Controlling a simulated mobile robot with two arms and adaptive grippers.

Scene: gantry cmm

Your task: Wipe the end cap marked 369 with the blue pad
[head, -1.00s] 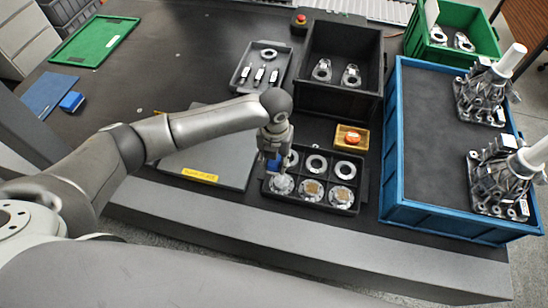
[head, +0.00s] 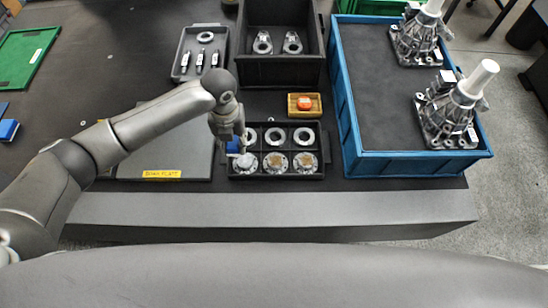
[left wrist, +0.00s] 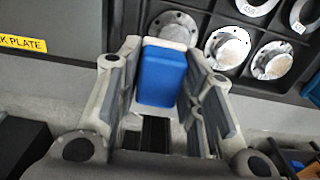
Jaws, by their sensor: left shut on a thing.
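My left gripper (head: 230,138) is shut on the blue pad, which also shows between the fingers in the left wrist view (left wrist: 162,76); its far end is pale. The pad is over or beside the front-left end cap (head: 245,164) of a black tray (head: 234,176); I cannot tell whether it touches. Part of that cap shows past the pad in the wrist view (left wrist: 174,24). The middle cap (head: 275,164) and right cap (head: 306,164) have brownish tops. Behind them is a row of rings (head: 303,137). I cannot read which cap is marked 369. My right gripper is not in view.
A wooden tray with a red-orange object (head: 304,104) stands behind the cap tray. A dark bin (head: 280,72) and grey tray (head: 183,75) lie farther back. A blue crate (head: 365,165) with castings stands right. A plate labelled yellow (head: 130,166) lies left.

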